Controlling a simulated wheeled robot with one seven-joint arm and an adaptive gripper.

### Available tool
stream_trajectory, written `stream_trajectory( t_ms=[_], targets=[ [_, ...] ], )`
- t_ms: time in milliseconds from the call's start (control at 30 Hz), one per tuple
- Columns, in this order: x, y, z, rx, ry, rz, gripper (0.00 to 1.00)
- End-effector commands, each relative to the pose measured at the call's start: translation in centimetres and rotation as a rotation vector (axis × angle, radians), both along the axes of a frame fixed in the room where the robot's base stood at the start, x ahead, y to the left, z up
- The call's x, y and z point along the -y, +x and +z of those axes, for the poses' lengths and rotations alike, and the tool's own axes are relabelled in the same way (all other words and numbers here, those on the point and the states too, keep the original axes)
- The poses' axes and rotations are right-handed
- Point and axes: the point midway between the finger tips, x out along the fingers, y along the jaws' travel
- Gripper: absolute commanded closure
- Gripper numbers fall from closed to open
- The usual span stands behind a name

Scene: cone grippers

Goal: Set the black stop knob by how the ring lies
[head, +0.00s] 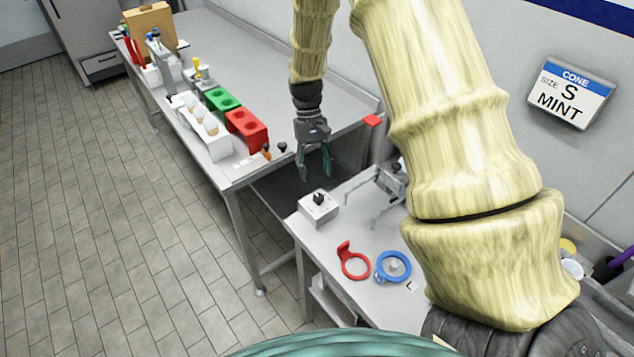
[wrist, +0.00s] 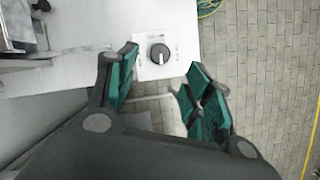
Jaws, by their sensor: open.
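The black stop knob (head: 319,197) sits on a white box on the near bench. In the wrist view the knob (wrist: 159,54) shows a pale pointer line running roughly up and down the picture, with small unreadable marks at both sides. A red ring (head: 356,265) with a tab at its upper left lies on the bench. I cannot tell which face of either ring is up. My gripper (head: 317,175) is open and empty above the box, fingers pointing down, apart from the knob.
A wall sign (head: 570,92) reads CONE SIZE S MINT. A grey metal fixture (head: 390,182) stands right of the box. The far table holds a green block (head: 222,101), a red block (head: 247,130) and a white cone holder (head: 215,145). A gap separates the benches.

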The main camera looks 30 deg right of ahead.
Motion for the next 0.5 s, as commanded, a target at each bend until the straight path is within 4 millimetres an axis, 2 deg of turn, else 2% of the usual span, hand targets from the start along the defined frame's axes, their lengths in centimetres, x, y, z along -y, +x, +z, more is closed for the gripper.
stream_trajectory(
  t_ms=[200,500],
  targets=[
    [0.4,1.2,2.9,0.001,0.0,0.0,0.49],
    [0.6,1.6,4.2,-0.001,0.0,0.0,0.49]
  ],
)
